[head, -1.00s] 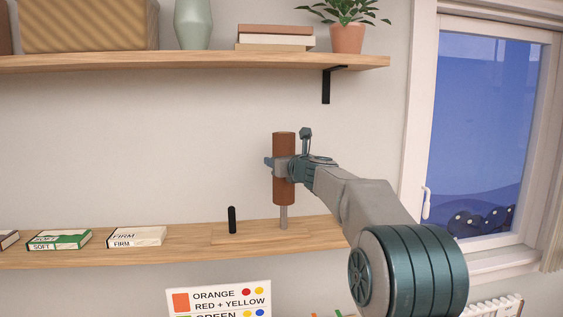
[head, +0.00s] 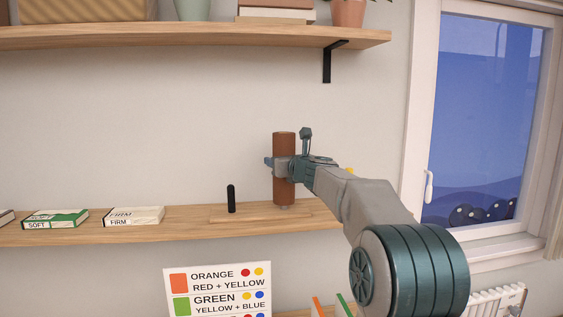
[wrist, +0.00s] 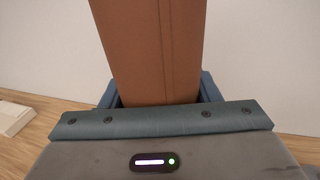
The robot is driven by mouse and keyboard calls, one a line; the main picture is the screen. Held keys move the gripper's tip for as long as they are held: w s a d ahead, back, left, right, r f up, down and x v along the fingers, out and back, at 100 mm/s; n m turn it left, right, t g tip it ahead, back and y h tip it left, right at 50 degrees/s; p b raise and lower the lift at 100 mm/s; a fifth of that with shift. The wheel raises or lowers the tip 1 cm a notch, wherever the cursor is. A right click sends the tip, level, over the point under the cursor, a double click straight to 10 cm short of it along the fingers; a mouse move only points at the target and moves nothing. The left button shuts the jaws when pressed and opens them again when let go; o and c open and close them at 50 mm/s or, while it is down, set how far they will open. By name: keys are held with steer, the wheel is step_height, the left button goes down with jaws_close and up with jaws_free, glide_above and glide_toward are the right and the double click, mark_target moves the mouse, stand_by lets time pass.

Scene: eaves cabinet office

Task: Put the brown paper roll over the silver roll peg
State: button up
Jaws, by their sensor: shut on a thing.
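The brown paper roll (head: 284,148) stands upright in my gripper (head: 281,167), whose jaws are shut around its middle. In the wrist view the roll (wrist: 150,50) rises between the fingers. The silver roll peg (head: 284,207) shows only as a short grey bit at the roll's lower end, just above the wooden base. The roll is in line with the peg and covers most of it. The roll's bottom appears slightly above the base. A black peg (head: 231,199) stands bare to the left on the same base (head: 245,219).
The lower shelf (head: 150,230) also holds a white box marked FIRM (head: 134,216) and a green-and-white box marked SOFT (head: 55,219) on the left. An upper shelf (head: 200,37) with a black bracket (head: 327,62) is above. A window (head: 480,120) is at right.

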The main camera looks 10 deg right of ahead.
steer(key=o, duration=1.2)
steer(key=b+v, duration=0.3)
steer(key=v, duration=1)
steer(key=shift+s+b, duration=0.4)
steer(key=s+a+f+n+g, duration=0.4)
steer(key=s+f+n, duration=0.4)
steer(key=f+n, duration=0.1)
steer(key=s+a+f+n+g, duration=0.4)
steer(key=s+f+n, duration=0.4)
steer(key=f+n, duration=0.1)
steer(key=s+d+f+n+g+h, duration=0.2)
steer(key=s+f+n+g, duration=0.1)
steer(key=s+f+n, duration=0.4)
steer(key=s+d+f+n+g+h, duration=0.2)
steer(key=s+f+n, duration=0.5)
steer(key=s, duration=0.5)
steer(key=shift+s+d+f+n+g+h, duration=0.2)
steer(key=shift+d+f+n+g+h, duration=0.25)
steer(key=shift+f, duration=0.35)
